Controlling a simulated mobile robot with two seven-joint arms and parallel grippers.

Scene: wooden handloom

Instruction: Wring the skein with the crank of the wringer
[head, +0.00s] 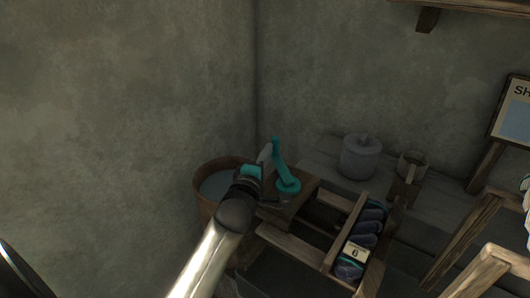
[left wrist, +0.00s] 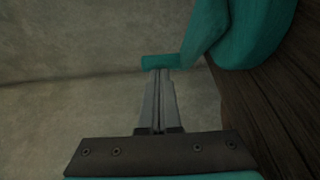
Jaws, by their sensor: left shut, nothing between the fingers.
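The teal wringer (head: 280,165) stands on a wooden bench beside a tub, with a round base and a leaning upright part. In the left wrist view a short teal crank handle (left wrist: 160,62) lies at my fingertips, joined to a larger teal part (left wrist: 255,30). My left gripper (head: 265,154) is just left of the wringer. In the left wrist view its two fingers (left wrist: 160,75) are shut together and empty, close to the handle; I cannot tell if they touch it. I cannot make out a skein on the wringer. My right gripper is out of view.
A wooden tub (head: 210,166) of water stands left, partly hidden by my arm. A wooden tray (head: 342,235) holds several dark blue bundles and a small tag. A grey lidded pot (head: 361,158) and a jar (head: 412,164) stand behind. A wooden frame (head: 470,240) stands right.

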